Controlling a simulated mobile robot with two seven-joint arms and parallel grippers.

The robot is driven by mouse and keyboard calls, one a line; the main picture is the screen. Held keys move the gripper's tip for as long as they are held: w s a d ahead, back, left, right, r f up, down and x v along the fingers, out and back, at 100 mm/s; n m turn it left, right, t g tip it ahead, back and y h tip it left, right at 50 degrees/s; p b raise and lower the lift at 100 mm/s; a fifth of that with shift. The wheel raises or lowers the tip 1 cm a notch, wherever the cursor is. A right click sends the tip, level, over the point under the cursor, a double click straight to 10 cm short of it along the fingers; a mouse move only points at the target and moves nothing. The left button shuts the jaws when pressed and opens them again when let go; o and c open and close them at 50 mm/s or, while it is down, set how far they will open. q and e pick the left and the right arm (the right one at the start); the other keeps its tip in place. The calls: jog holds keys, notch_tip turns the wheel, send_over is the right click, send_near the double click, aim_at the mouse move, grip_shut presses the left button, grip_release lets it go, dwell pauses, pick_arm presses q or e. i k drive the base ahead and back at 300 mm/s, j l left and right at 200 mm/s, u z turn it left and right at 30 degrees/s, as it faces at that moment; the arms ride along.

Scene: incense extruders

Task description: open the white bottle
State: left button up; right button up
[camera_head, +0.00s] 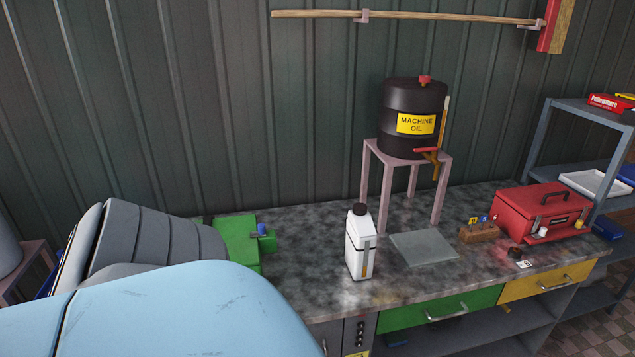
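The white bottle (359,248) stands upright on the mottled grey worktop, left of the middle of the bench. Its dark cap (360,209) is on its top.
A black machine oil drum (407,139) sits on a pink stand (373,152) behind the bottle. A grey plate (423,247) lies right of the bottle. A red toolbox (541,212) stands farther right. Green machinery (237,243) is left, with bare worktop between.

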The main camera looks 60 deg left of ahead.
aim_at(360, 235)
jog(key=u, duration=1.8)
jog(key=i+l+u, duration=0.1)
jog(key=u, duration=0.55)
jog(key=l+u, duration=0.3)
jog(key=l, duration=0.25)
jog(key=l+u, duration=0.25)
jog(key=l, duration=0.3)
jog(key=l+u, duration=0.15)
jog(key=l, duration=1)
